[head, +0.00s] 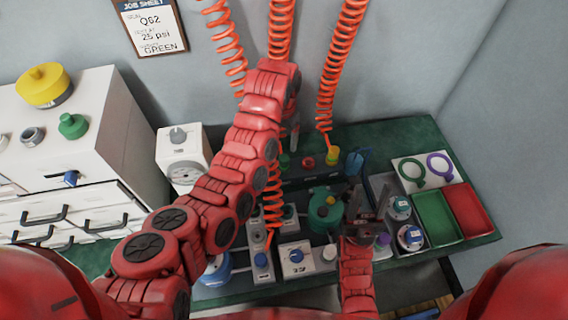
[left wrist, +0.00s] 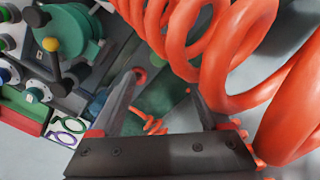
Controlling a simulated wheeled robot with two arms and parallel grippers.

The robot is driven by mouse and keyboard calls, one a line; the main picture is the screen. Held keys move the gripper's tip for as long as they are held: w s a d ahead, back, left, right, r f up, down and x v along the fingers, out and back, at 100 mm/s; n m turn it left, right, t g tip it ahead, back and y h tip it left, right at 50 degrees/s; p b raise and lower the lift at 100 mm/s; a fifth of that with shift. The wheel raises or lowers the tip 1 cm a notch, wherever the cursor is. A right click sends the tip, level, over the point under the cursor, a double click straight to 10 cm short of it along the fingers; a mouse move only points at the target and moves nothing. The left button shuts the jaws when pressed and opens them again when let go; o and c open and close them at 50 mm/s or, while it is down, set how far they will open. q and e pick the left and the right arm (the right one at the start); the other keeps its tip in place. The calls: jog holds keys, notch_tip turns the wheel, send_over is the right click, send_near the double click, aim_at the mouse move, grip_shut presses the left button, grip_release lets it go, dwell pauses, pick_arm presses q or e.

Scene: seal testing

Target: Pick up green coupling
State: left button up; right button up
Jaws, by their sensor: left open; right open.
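A small green piece that looks like the green coupling (head: 284,161) sits at the back of the bench, left of a red one (head: 308,163) and a yellow one (head: 333,156). My left gripper (head: 293,132) is just above it, partly hidden by its own arm. My right gripper (head: 362,212) is open over the bench's front middle, beside the green round device (head: 324,210).
Orange coiled hoses (head: 340,60) hang close around my left arm; their coils (left wrist: 235,45) fill much of the left wrist view. A green tray (head: 436,217) and a red tray (head: 470,208) lie at right.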

pick_arm(q)
jog(key=p, duration=0.2)
send_over(284, 157)
jog(key=f, duration=0.4)
jog(key=shift+s+a+f, duration=0.2)
jog(key=shift+a+f, duration=0.05)
jog(key=shift+f, duration=0.15)
jog(key=shift+d+f, duration=0.15)
jog(key=shift+f, duration=0.8)
jog(key=shift+w+d+f, duration=0.1)
jog(key=shift+f, duration=0.95)
jog(key=shift+w+f, duration=0.1)
jog(key=shift+f, duration=0.95)
grip_shut()
